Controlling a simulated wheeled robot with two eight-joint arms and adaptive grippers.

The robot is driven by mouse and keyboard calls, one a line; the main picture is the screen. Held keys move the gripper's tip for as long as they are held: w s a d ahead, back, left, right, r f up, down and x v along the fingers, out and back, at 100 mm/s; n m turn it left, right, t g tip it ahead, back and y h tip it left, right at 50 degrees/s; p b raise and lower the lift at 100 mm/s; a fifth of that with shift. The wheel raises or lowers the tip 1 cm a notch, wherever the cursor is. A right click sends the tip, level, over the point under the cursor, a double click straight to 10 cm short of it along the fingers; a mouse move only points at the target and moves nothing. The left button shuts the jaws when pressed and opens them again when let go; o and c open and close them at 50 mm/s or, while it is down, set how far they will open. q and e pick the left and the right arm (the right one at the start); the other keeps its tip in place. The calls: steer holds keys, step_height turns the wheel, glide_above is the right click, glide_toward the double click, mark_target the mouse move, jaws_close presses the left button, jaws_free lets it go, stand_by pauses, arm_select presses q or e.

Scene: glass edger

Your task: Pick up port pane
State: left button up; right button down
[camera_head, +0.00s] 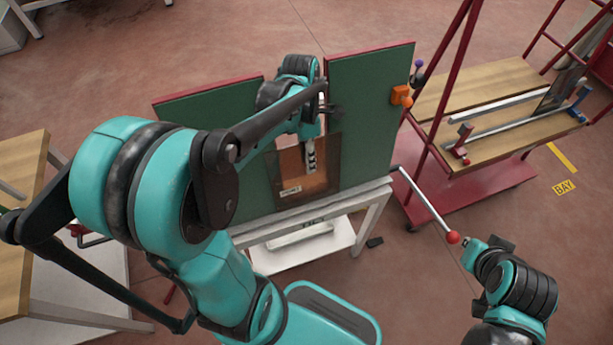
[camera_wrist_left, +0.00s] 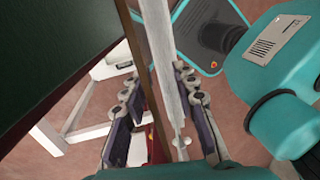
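A brown-tinted pane (camera_head: 325,180) with a small label near its lower left stands upright between the green panels in the head view. I take it for the port pane, but cannot read the label. My left gripper (camera_head: 311,152) is in front of its upper part and hides some of it. In the left wrist view the left gripper (camera_wrist_left: 160,115) has its fingers apart, one on each side of a thin brown edge and a pale bar. I cannot tell whether either finger touches. My right gripper (camera_head: 484,254) is low at the right, partly hidden by its own arm.
Green panels (camera_head: 368,115) flank the pane, with an orange knob (camera_head: 401,95) at the right. A lever with a red ball (camera_head: 453,237) reaches toward my right gripper. A red cart (camera_head: 470,195) at the right carries a dark pane (camera_head: 558,88). A wooden table (camera_head: 22,165) stands at the left.

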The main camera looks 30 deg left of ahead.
arm_select(q)
jaws_close()
steer(key=shift+r, duration=0.1)
